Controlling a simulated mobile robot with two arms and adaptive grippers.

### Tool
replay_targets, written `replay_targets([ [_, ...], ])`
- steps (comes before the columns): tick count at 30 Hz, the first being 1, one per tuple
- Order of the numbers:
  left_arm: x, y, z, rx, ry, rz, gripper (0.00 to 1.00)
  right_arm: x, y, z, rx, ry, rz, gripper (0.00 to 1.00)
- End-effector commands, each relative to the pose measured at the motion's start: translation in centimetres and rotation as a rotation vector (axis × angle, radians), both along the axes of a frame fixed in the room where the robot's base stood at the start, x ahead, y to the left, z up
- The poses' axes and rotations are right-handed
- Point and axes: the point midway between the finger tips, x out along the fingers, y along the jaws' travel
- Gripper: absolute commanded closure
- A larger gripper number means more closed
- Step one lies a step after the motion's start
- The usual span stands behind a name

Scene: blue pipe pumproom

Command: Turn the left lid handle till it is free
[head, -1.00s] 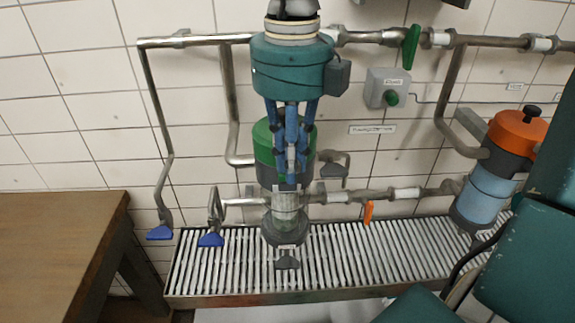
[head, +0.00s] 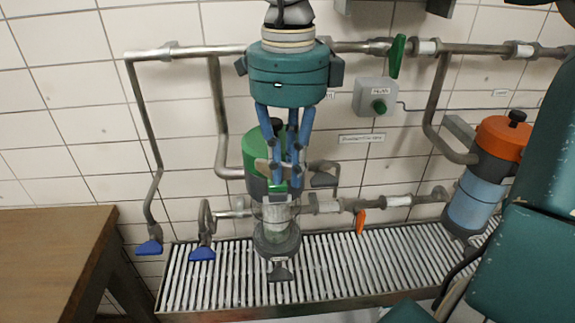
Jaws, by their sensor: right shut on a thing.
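The left canister has a green lid (head: 256,148) and a clear lower part (head: 275,222), and stands upright at the pipework in the middle of the head view. My right gripper (head: 284,172) comes down from above in front of this lid. Its blue fingers are drawn together and shut on the lid handle (head: 277,125), of which only a dark part shows between the fingers. The rest of the handle and the lid's right side are hidden behind the fingers. The lid appears seated on the canister. My left gripper is not in view.
A second canister with an orange lid (head: 500,138) stands to the right. Pipes with blue lever handles (head: 149,247) and an orange one (head: 360,221) run around. A slatted drain grate (head: 345,270) lies below. A wooden table (head: 50,260) stands at left.

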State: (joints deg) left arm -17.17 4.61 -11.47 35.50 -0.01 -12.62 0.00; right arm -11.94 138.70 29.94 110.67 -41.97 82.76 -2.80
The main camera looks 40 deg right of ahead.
Motion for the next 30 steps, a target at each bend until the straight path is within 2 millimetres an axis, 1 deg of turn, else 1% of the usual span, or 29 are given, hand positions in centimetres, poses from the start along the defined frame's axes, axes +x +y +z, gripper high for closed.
replay_targets([
  [7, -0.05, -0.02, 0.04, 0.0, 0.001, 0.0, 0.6, 0.15, -0.04, 0.07, 0.002, -0.004, 0.045, 1.0],
  [19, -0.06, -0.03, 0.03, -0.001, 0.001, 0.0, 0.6, 0.12, -0.04, 0.02, 0.002, -0.002, 0.05, 1.0],
  [20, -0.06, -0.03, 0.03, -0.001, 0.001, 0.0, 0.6, 0.11, -0.04, 0.02, 0.002, -0.002, 0.05, 0.81],
  [21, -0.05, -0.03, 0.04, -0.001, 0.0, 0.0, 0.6, 0.11, -0.04, 0.02, 0.002, -0.002, 0.05, 0.77],
  [30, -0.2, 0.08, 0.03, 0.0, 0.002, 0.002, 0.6, 0.07, -0.07, 0.1, 0.001, -0.001, 0.049, 0.77],
])
